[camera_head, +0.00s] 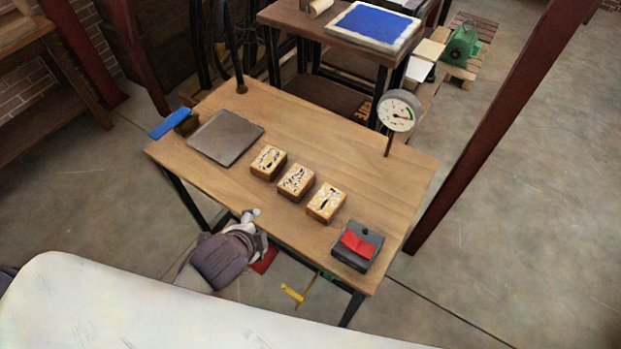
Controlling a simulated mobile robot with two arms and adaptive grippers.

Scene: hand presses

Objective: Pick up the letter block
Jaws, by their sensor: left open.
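Three wooden blocks with dark marks on their top faces stand in a diagonal row on the wooden table: a left block (268,162), a middle block (296,182) and a right block (326,203). The marks are too small to read, so I cannot tell which one is the letter block. My left gripper (251,216) is at the table's front edge, below and left of the blocks in the picture. It is open, apart from all three blocks, with nothing seen in it. My right gripper does not show.
The wooden table (310,130) carries a grey plate (226,137), a blue-handled part (170,123), a dial gauge (398,111) on a post and a dark box with a red piece (357,245). A second table with a blue pad (372,25) stands behind. A red post (495,125) rises at right.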

